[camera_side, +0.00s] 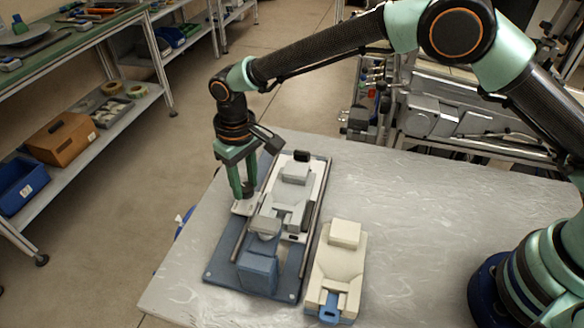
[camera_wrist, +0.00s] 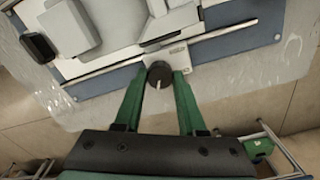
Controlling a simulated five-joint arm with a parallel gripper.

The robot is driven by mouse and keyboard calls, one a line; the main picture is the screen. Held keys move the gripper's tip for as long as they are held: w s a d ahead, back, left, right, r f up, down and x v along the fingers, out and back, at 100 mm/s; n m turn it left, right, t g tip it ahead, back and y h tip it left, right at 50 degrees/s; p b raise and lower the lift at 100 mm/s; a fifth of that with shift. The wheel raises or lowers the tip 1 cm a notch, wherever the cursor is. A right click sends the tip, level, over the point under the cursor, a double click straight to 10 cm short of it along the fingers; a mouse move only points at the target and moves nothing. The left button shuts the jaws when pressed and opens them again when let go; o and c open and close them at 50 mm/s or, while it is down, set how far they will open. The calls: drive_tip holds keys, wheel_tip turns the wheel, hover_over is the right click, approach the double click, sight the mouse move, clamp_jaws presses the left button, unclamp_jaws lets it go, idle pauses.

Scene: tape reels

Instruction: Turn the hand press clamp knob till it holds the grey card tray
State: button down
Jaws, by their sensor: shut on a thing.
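The hand press has a blue base (camera_side: 213,273) and stands near the table's left edge, with a blue block (camera_side: 257,272) at its front. A long light-grey tray, apparently the card tray (camera_side: 318,176), lies on the base between dark rails, with grey blocks on it. My gripper (camera_side: 243,194) points down at the left side of the press. In the wrist view my green fingers (camera_wrist: 160,76) are shut on the dark round clamp knob (camera_wrist: 158,72), one on each side. The knob has a pale pointer mark and sits beside a small light-grey bracket (camera_wrist: 180,57). In the side view the fingers hide the knob.
A cream device (camera_side: 343,262) with a blue tab stands close to the right of the press. The grey table (camera_side: 430,215) is clear farther right. Shelves with a brown box (camera_side: 62,138) and a blue bin (camera_side: 22,186) stand off to the left.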

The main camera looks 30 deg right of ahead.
sight(245, 187)
drive_tip(key=shift+r+m, duration=0.15)
drive_tip(key=shift+m, duration=0.75)
drive_tip(key=c, duration=0.8)
unclamp_jaws()
drive_tip(key=shift+o, duration=0.2)
wheel_tip(245, 187, up, 12)
